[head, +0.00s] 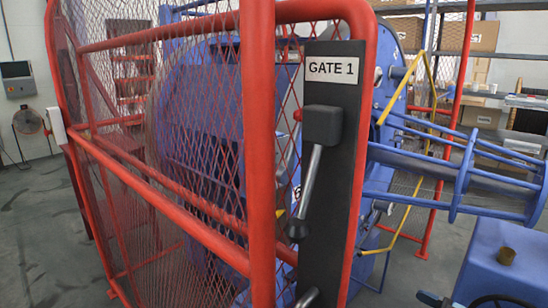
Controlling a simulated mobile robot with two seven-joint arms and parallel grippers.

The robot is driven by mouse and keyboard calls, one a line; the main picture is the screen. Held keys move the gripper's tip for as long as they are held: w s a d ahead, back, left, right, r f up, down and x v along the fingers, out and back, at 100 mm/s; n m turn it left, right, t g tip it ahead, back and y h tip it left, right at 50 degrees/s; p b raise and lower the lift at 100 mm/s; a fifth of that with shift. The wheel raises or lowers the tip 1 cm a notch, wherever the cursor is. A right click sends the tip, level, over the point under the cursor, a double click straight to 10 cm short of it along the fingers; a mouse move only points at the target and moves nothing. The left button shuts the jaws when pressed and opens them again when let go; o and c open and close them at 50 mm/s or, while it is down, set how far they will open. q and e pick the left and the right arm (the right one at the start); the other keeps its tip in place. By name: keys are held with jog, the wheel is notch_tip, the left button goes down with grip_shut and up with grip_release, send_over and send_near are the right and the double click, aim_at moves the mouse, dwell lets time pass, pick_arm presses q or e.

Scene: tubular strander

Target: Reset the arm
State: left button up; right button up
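Neither of my grippers shows in the head view, and no part of my arms can be made out for certain. The red mesh gate (262,150) stands close in front of me. Its dark latch plate (333,85) carries a "GATE 1" label (332,69). A dark handle block (322,124) sits on the plate, with a grey lever (308,180) slanting down to a black knob (297,230). A small grey piece (308,298) shows at the bottom edge, cut off by the frame.
Behind the mesh stands the large blue strander (205,120). A blue tubular frame (455,175) reaches out to the right, and a blue housing (500,262) stands at lower right. Shelves with boxes (475,35) are at the back. Grey floor (35,240) is open at left.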

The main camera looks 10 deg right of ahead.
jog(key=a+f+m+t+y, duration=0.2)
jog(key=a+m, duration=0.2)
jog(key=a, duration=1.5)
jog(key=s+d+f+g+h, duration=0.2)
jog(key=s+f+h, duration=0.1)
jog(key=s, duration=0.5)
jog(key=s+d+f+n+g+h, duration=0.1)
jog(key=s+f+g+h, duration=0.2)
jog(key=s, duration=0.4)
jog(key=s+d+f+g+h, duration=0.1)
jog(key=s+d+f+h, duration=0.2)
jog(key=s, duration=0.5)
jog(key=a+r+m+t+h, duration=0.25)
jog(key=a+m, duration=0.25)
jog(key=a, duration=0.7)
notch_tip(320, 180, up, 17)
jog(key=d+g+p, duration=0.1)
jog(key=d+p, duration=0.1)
jog(key=p, duration=2.3)
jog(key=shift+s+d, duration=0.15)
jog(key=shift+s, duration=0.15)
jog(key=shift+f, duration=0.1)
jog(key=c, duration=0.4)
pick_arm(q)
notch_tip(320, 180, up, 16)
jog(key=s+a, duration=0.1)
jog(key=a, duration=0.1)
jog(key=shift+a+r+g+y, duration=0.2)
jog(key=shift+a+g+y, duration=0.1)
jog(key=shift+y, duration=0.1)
